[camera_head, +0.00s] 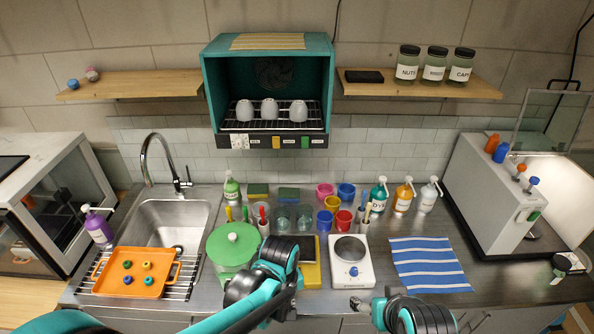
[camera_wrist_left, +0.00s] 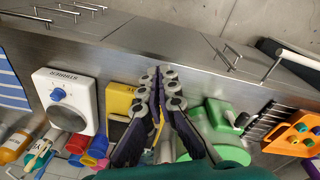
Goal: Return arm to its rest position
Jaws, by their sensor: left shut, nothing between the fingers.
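My left arm comes in from the lower left in the head view, and its black and teal wrist (camera_head: 275,262) is over the counter's front, between the green-lidded pot and the stirrer. The left gripper's fingers are hidden there. In the left wrist view my left gripper (camera_wrist_left: 163,75) is shut, its fingers together and empty, over the counter's front edge. My right arm's black wrist (camera_head: 412,312) shows at the bottom edge of the head view. A small grey piece beside it may be part of the right gripper, and its jaw state is unclear.
The green-lidded pot (camera_head: 233,243), yellow scale (camera_head: 311,275) and white stirrer (camera_head: 352,270) are close around the left wrist. An orange tray (camera_head: 152,285) lies on the left. Cups and bottles stand behind. A striped cloth (camera_head: 430,265) lies flat on the right.

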